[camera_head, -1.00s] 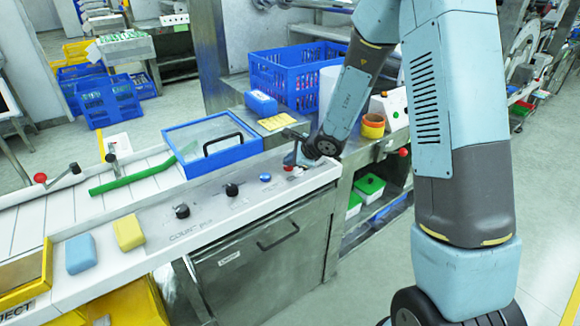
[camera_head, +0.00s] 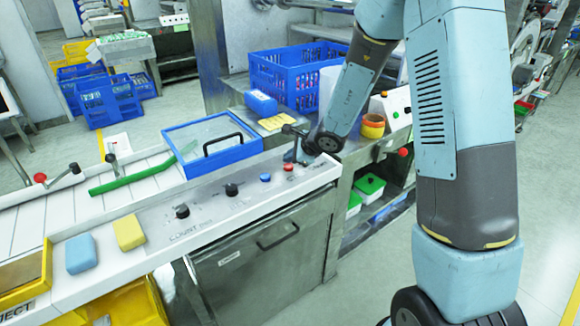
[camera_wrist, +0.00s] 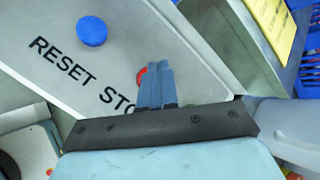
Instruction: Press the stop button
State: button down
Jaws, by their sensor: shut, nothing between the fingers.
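The red stop button (camera_wrist: 141,76) sits on the pale panel beside the lettering "STO", whose end is hidden behind my fingers. It also shows as a red dot near the panel's right end in the head view (camera_head: 288,168). My gripper (camera_wrist: 158,68) has its two fingers together with nothing between them. In the wrist view the fingertips overlap the right part of the button. In the head view my gripper is just behind and above the button; I cannot tell whether it touches it.
A blue button (camera_wrist: 91,31) marked RESET is beside the stop button. Black knobs (camera_head: 182,211) lie farther left on the panel. A blue-framed lid with a black handle (camera_head: 212,146) is behind the panel. A yellow card (camera_wrist: 273,24) lies at the right.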

aim_at(290, 167)
jog(key=shift+r, duration=0.25)
jog(key=shift+r, duration=2.4)
jog(key=s+d+r+n+g, duration=0.1)
jog(key=s+d+r+n, duration=0.3)
jog(key=s+r+n, duration=0.85)
jog(key=s+d+r+n+h, duration=0.2)
jog(key=s+d+r+h, duration=0.1)
jog(key=s+d, duration=0.5)
jog(key=s+d+r+n+h, duration=0.3)
jog(key=s+d+r, duration=0.3)
jog(key=s+d, duration=0.3)
jog(key=s, duration=0.3)
jog(key=shift+s+r+h, duration=0.15)
jog(key=shift+s+h, duration=0.15)
jog(key=shift+s, duration=0.05)
